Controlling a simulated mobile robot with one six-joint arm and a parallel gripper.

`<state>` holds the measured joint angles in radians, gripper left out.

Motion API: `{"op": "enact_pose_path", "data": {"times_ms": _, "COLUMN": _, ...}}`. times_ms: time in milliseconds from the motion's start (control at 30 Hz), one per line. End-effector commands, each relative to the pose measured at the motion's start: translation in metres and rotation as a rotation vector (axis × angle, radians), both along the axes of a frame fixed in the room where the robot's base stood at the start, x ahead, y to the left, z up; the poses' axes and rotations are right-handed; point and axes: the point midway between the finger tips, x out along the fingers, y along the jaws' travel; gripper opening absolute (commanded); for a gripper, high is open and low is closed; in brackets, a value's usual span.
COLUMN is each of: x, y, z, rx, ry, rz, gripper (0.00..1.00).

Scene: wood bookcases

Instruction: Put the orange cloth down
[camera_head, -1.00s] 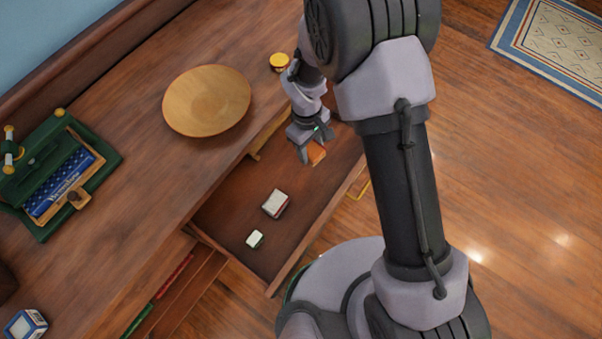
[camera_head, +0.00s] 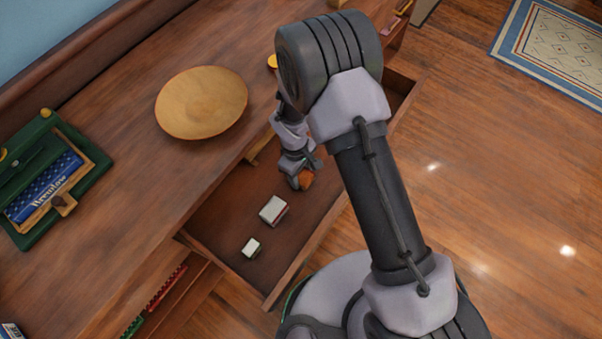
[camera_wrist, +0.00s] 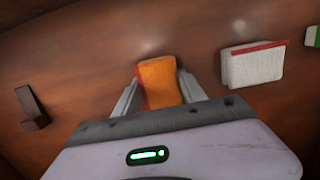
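The orange cloth (camera_head: 306,180) is a small orange block-like piece at my gripper (camera_head: 297,182), which reaches down into the open wooden drawer (camera_head: 225,222). In the wrist view the cloth (camera_wrist: 159,80) sits between the two fingers of my gripper (camera_wrist: 158,90), with a red edge on its left side. The fingers are closed on its sides. The drawer floor lies just behind it; I cannot tell whether the cloth touches it. My arm covers part of the drawer in the head view.
A white box with a red edge (camera_head: 272,210) and a smaller green-and-white box (camera_head: 251,247) lie in the drawer. A wooden bowl (camera_head: 201,102) and a green toy typewriter (camera_head: 45,180) stand on the desktop.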

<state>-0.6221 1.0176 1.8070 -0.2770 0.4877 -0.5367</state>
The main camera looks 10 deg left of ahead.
Motion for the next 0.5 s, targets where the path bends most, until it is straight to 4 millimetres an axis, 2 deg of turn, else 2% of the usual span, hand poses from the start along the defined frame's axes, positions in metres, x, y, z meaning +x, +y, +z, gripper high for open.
{"op": "enact_pose_path", "data": {"times_ms": 33, "x": 0.0, "y": 0.0, "z": 0.0, "rx": 0.0, "ry": 0.0, "rz": 0.0, "gripper": 0.58}}
{"op": "enact_pose_path", "data": {"times_ms": 100, "x": 0.0, "y": 0.0, "z": 0.0, "rx": 0.0, "ry": 0.0, "rz": 0.0, "gripper": 0.7}}
{"op": "enact_pose_path", "data": {"times_ms": 367, "x": 0.0, "y": 0.0, "z": 0.0, "rx": 0.0, "ry": 0.0, "rz": 0.0, "gripper": 0.7}}
{"op": "enact_pose_path", "data": {"times_ms": 500, "x": 0.001, "y": 0.001, "z": 0.018, "rx": 0.002, "ry": -0.002, "rz": 0.001, "gripper": 0.7}}
